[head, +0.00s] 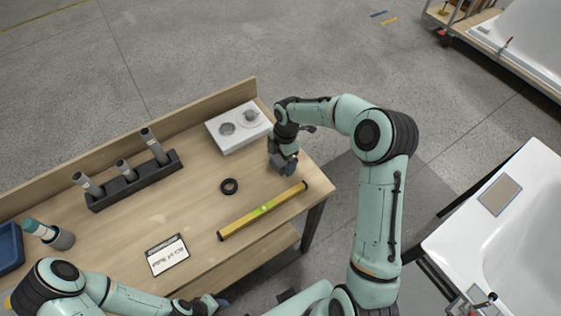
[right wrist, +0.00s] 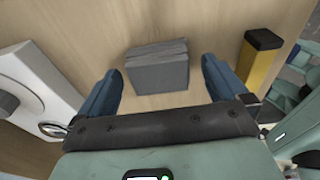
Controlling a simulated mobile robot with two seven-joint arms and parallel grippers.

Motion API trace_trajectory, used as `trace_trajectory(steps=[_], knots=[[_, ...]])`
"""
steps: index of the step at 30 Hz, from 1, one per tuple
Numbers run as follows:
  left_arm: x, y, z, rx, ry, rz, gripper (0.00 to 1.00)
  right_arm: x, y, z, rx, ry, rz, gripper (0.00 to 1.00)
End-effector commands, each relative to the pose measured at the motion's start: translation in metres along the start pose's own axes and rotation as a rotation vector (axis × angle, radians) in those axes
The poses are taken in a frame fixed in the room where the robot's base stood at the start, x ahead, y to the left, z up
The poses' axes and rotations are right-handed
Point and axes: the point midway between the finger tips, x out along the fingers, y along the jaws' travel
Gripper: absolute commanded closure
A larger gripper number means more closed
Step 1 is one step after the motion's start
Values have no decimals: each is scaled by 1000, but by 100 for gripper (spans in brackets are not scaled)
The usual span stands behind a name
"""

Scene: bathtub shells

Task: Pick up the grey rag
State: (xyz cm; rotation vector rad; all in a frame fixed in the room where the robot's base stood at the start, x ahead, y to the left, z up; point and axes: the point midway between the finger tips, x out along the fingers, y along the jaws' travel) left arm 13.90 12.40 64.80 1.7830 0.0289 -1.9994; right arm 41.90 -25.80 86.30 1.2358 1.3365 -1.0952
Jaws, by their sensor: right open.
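The grey rag (right wrist: 157,66) is a folded block-like cloth lying on the wooden workbench, seen in the right wrist view. My right gripper (right wrist: 160,72) is open, with one blue finger on each side of the rag and a visible gap to each. No grip on the rag shows. In the head view my right gripper (head: 284,168) points down at the right end of the bench and mostly hides the rag. My left gripper (head: 212,303) is low at the bottom edge of the head view, away from the rag; its jaws are unclear.
The yellow level (head: 262,211) lies close to the right gripper, in front of it. A white plate with round fittings (head: 238,128) lies behind. A black ring (head: 229,186), a label card (head: 168,255) and a black holder with cylinders (head: 134,180) are farther left. A white tub (head: 500,235) stands right.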

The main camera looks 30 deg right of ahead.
Motion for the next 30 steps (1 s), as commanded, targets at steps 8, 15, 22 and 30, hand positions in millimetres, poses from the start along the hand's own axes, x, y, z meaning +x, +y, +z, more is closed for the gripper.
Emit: trace_trajectory(steps=[8, 15, 22, 30], knots=[[0, 0, 0, 0, 0, 0, 57, 9, 0, 0, 0, 0, 0, 0], [0, 0, 0, 0, 0, 0, 57, 8, 0, 0, 0, 0, 0, 53], [0, 0, 0, 0, 0, 0, 57, 8, 0, 0, 0, 0, 0, 54], [-1, 1, -1, 0, 1, 0, 57, -26, 2, -4, 1, -1, 7, 54]])
